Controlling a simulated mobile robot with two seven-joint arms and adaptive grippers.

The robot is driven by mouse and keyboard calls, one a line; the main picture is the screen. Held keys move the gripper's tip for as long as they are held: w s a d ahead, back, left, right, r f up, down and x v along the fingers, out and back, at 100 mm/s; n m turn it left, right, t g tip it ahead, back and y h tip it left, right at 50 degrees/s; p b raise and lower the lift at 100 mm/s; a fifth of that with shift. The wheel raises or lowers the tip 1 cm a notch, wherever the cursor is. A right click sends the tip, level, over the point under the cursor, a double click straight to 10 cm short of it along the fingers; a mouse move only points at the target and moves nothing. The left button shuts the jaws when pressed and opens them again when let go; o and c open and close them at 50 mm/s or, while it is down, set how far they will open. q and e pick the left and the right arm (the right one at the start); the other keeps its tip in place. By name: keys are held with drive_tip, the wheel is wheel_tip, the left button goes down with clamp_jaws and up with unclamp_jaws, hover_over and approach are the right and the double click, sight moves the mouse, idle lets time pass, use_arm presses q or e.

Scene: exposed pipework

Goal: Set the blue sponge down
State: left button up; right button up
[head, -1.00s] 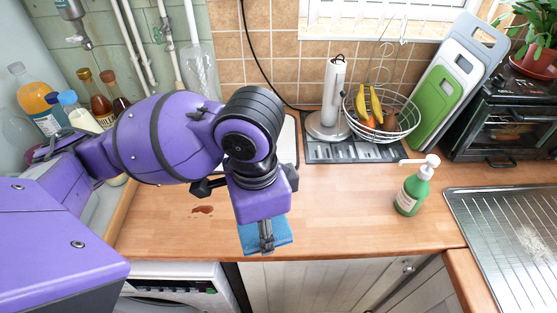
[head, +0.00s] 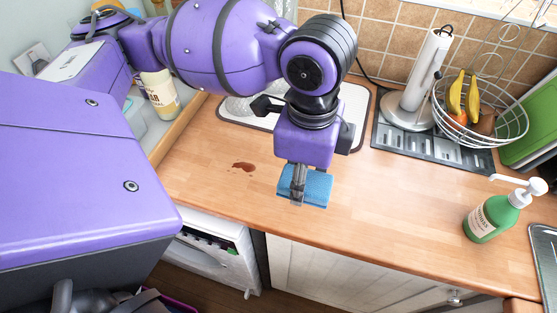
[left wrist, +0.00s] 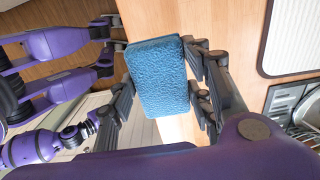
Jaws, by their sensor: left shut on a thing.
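The blue sponge (head: 318,188) is between the fingers of my left gripper (head: 298,185), which points down over the wooden counter (head: 400,225) near its front edge. In the left wrist view the sponge (left wrist: 157,75) fills the space between the two dark fingers of the gripper (left wrist: 160,85), held by its sides. Its underside is hidden in the head view, and I cannot tell whether it touches the counter. A red-brown spill (head: 243,167) lies on the counter to the left of the sponge. I cannot make out my right gripper.
A green soap bottle (head: 490,215) stands on the right. Behind are a paper towel holder (head: 420,80) and a wire fruit basket (head: 480,115). A white, dark-edged board (head: 352,110) lies behind my gripper. The counter between sponge and soap bottle is clear.

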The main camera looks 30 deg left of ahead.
sight(310, 170)
use_arm(q)
drive_tip(key=w+f, duration=0.2)
drive_tip(key=w+a+f+b, duration=0.1)
drive_tip(key=w+f, duration=0.2)
drive_tip(key=shift+w, duration=0.2)
drive_tip(key=shift+w+a+f, duration=0.1)
drive_tip(key=shift+w+f, duration=0.2)
drive_tip(key=f, duration=0.3)
drive_tip(key=shift+w+a+f+b, duration=0.1)
drive_tip(key=shift+w+f+b, duration=0.2)
drive_tip(key=shift+f+b, duration=0.1)
drive_tip(key=shift+r, duration=0.1)
drive_tip(key=o, duration=0.8)
drive_tip(key=shift+o, duration=0.2)
